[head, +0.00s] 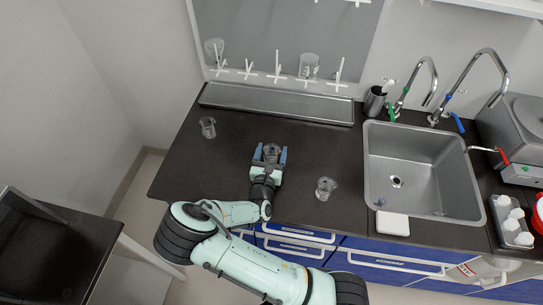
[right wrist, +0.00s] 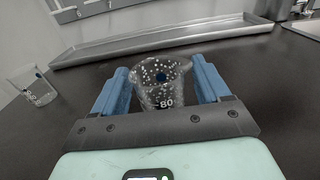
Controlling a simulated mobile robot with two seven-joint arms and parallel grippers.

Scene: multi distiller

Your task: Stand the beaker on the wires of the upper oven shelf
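A clear glass beaker (head: 271,149) stands on the dark counter (head: 225,170), between the blue fingers of my right gripper (head: 270,155). In the right wrist view the beaker (right wrist: 162,80), marked 80, appears upright between the fingers (right wrist: 160,85). Its rim is close to both fingers, and they look spread around it rather than pressed on it. My left gripper is out of view. No wire oven shelf can be made out.
Other beakers stand on the counter, one at the back left (head: 208,127) and one right of my gripper (head: 326,188). A metal tray (head: 280,103) lies behind, and a sink (head: 390,150) is at the right. A dark surface (head: 45,255) is at the lower left.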

